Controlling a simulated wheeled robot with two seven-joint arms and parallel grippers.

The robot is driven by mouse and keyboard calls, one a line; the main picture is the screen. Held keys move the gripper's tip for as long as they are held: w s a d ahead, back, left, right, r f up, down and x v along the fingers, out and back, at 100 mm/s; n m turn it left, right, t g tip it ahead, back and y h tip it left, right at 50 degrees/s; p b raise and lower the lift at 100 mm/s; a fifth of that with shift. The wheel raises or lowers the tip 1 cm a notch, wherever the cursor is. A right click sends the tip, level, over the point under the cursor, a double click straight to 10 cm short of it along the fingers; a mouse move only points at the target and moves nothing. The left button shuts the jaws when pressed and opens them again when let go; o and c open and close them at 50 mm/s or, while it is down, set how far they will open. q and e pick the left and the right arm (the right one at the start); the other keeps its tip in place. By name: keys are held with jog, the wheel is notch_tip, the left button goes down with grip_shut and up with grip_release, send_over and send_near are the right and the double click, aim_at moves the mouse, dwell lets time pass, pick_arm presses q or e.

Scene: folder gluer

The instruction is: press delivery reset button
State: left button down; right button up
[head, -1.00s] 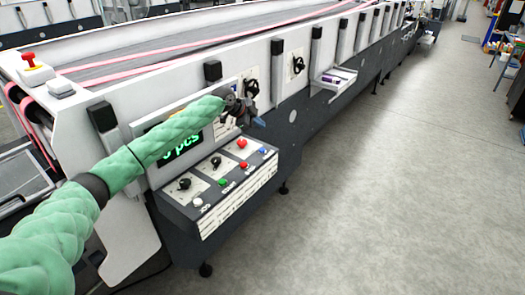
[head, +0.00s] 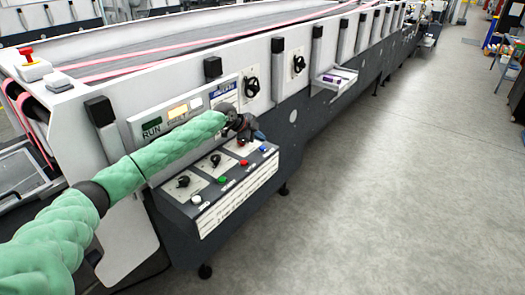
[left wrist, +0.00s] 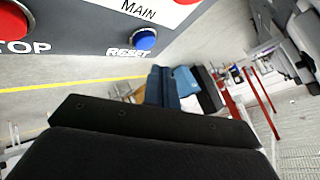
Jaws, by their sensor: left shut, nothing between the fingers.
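A blue button labelled RESET (left wrist: 143,38) sits on the grey control panel in the left wrist view. The same blue button (head: 263,149) shows in the head view at the right end of the sloped control box (head: 225,190). My left gripper (head: 260,135) is just above and behind this button in the head view, shut and empty. In the left wrist view its blue fingertips (left wrist: 163,86) point past the panel, below the button in the picture. A gap shows there between fingers and button. My right gripper is not in view.
A red STOP button (left wrist: 14,22) is left of the blue one. The box also carries a green button (head: 222,180), a white button (head: 196,200) and black knobs. Open floor (head: 400,190) lies to the right.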

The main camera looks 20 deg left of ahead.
pick_arm(q)
jog(key=shift+f, duration=0.7)
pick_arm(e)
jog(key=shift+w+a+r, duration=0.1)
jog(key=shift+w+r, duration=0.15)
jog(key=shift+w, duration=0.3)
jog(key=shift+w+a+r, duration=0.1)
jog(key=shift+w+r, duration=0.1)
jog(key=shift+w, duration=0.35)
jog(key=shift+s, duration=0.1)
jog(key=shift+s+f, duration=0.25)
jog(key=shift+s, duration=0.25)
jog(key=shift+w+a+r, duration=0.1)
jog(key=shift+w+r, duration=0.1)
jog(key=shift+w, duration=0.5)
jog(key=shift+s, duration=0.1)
